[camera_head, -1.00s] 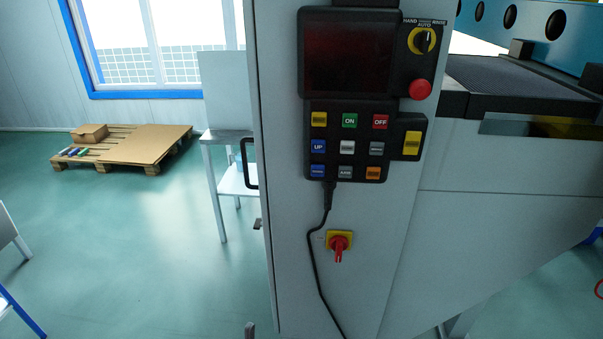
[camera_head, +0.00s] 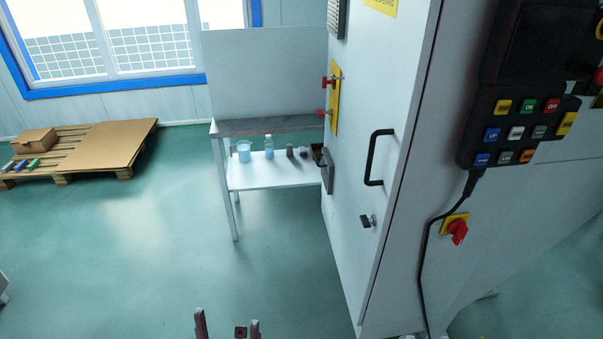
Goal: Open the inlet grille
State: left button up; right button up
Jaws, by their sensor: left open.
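A small ribbed grey panel (camera_head: 337,17) that looks like the inlet grille is on the side face of the tall grey cabinet (camera_head: 385,90), cut off by the top edge of the head view. It is seen at a slant, and I cannot tell whether it is shut. My left gripper (camera_head: 228,328) is at the bottom edge, open and empty, with two reddish fingers apart. It is well below the ribbed panel and touches nothing visible. My right gripper is not in view.
The cabinet has a black handle (camera_head: 376,158), a small latch (camera_head: 367,221) and a yellow plate (camera_head: 335,98) with red knobs. A control panel (camera_head: 520,110) is at right. A white table (camera_head: 275,174) with bottles stands behind. The green floor at left is open before a pallet (camera_head: 85,150).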

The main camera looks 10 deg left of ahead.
aim_at(327, 167)
jog(key=j, duration=0.2)
jog(key=i+j+u, duration=0.1)
jog(key=i+j, duration=0.3)
jog(key=i+j+u, duration=0.1)
jog(key=i+j, duration=0.25)
jog(key=i, duration=0.15)
jog(key=i+j, duration=0.3)
jog(key=i, duration=0.2)
jog(key=i+j+u, duration=0.15)
jog(key=i+j, duration=0.15)
jog(key=i, duration=0.2)
